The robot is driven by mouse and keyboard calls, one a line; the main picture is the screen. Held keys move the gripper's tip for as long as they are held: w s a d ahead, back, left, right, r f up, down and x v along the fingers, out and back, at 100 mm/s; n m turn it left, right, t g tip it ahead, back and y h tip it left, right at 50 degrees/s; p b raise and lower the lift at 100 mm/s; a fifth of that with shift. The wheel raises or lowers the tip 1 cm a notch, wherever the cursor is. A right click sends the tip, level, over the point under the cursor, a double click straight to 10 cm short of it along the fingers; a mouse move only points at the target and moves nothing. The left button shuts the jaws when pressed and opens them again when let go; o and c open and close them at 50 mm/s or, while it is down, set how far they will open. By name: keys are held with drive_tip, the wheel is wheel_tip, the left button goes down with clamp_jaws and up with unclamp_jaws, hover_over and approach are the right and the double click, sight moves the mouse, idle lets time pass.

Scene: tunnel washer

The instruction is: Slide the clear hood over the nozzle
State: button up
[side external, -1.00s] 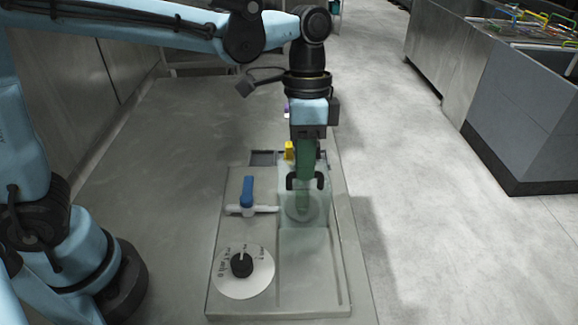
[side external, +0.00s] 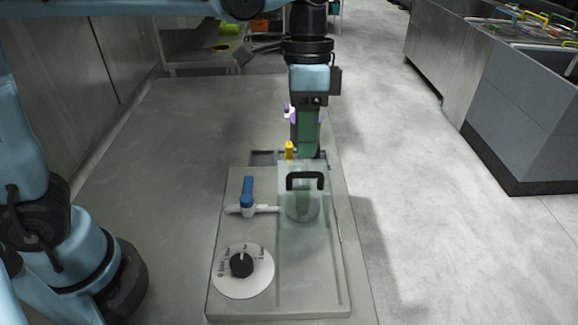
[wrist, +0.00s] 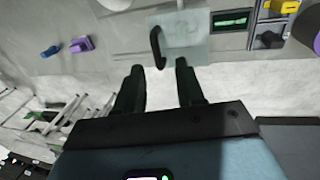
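The clear hood (side external: 316,236) is a pale, see-through box on the right side of the grey panel, with a black handle (side external: 304,175). A round pale shape with a greenish upright part shows dimly through it. This may be the nozzle, but I cannot make it out clearly. The hood (wrist: 190,40) and its handle (wrist: 157,47) also show at the top of the wrist view. My gripper (side external: 307,150) is above and behind the handle in the side view. In the wrist view my gripper (wrist: 157,67) has its two dark fingers apart, with nothing between them and the handle beyond their tips.
The panel (side external: 240,303) also carries a blue-handled valve (side external: 247,192) and a round dial with a black knob (side external: 241,264). A yellow part (side external: 289,150) stands at its back edge. A purple piece (wrist: 82,44) lies apart in the wrist view. The counter to the left is clear.

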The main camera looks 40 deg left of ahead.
wheel_tip(320, 180, up, 8)
drive_tip(key=w+a, duration=0.1)
drive_tip(key=shift+f, duration=0.2)
drive_tip(key=shift+a, duration=0.15)
drive_tip(key=s+a+f+n+t, duration=0.3)
drive_tip(key=a+f+n+t, duration=0.1)
drive_tip(key=a+f, duration=0.2)
drive_tip(key=s+a+f+n+t+y, duration=0.1)
drive_tip(key=s+a+f+n+t, duration=0.2)
drive_tip(key=a+f+n+t, duration=0.1)
drive_tip(key=a+f+n, duration=0.1)
drive_tip(key=a+f, duration=0.1)
drive_tip(key=a, duration=0.1)
drive_tip(key=shift+s+a+f+t+y, duration=0.3)
drive_tip(key=shift+f+t, duration=0.1)
idle(1.0)
